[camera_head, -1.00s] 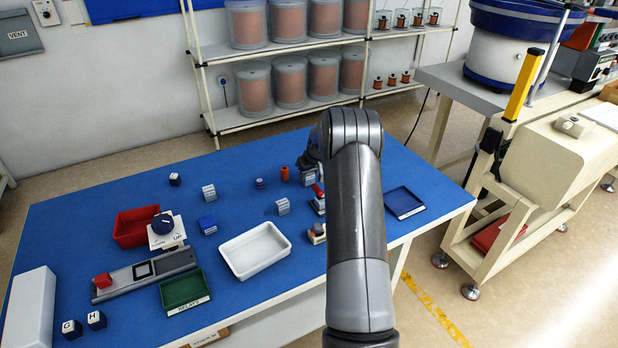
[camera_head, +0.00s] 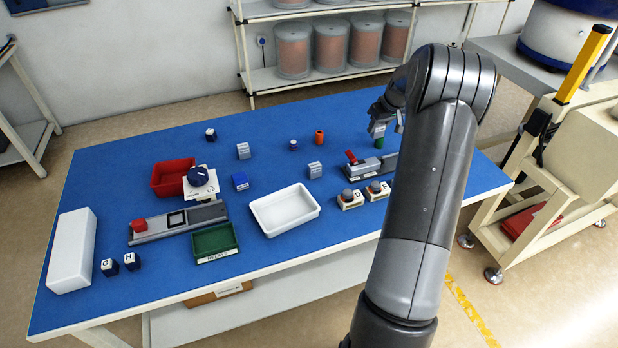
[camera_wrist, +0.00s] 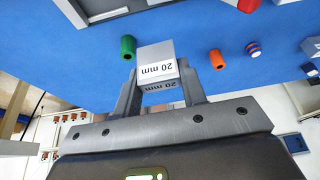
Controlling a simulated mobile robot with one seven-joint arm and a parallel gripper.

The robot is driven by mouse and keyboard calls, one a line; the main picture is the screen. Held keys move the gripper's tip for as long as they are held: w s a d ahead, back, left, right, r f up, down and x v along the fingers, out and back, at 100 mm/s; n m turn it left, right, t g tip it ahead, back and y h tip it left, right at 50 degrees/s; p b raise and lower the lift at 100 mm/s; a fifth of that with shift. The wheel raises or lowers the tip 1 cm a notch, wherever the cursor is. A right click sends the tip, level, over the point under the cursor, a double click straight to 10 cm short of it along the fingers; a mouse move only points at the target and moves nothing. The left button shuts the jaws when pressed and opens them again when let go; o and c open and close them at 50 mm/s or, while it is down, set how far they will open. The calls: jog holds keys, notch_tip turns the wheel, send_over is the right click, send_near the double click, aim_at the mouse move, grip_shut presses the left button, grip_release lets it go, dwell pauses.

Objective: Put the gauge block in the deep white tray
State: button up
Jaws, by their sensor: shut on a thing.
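The gauge block (camera_wrist: 157,68), a grey block marked 20 mm, is between the two fingers of my gripper (camera_wrist: 160,88) in the wrist view. My gripper is shut on it, with its front end sticking out past the fingertips. In the head view the block (camera_head: 377,128) shows small under my gripper (camera_head: 382,112), over the far right part of the blue table, partly beside my arm. The deep white tray (camera_head: 257,223) stands near the table's front middle, to the left of and nearer than my gripper. It looks empty.
A green cylinder (camera_wrist: 128,47) and an orange cylinder (camera_wrist: 217,59) stand near the block. A grey fixture with a red handle (camera_head: 352,158) and push-button boxes (camera_head: 350,200) lie between gripper and tray. Two other grey blocks (camera_head: 243,151) (camera_head: 314,170) stand left.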

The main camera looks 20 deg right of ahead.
jog(key=r, duration=0.5)
jog(key=shift+s+a+r, duration=0.1)
jog(key=shift+a, duration=0.1)
jog(key=s+a+n+g+y, duration=0.2)
jog(key=s+a+n, duration=0.7)
jog(key=a, duration=0.4)
jog(key=s+a+n+g+y, duration=0.2)
jog(key=s+a+n, duration=0.65)
jog(key=a, duration=0.35)
send_near(279, 215)
jog(key=shift+w+a+f, duration=0.2)
jog(key=shift+w+a, duration=0.05)
jog(key=shift+a, duration=0.55)
jog(key=shift+f, duration=2)
jog(key=o, duration=1)
jog(key=shift+f, duration=0.15)
jog(key=shift+o, duration=0.2)
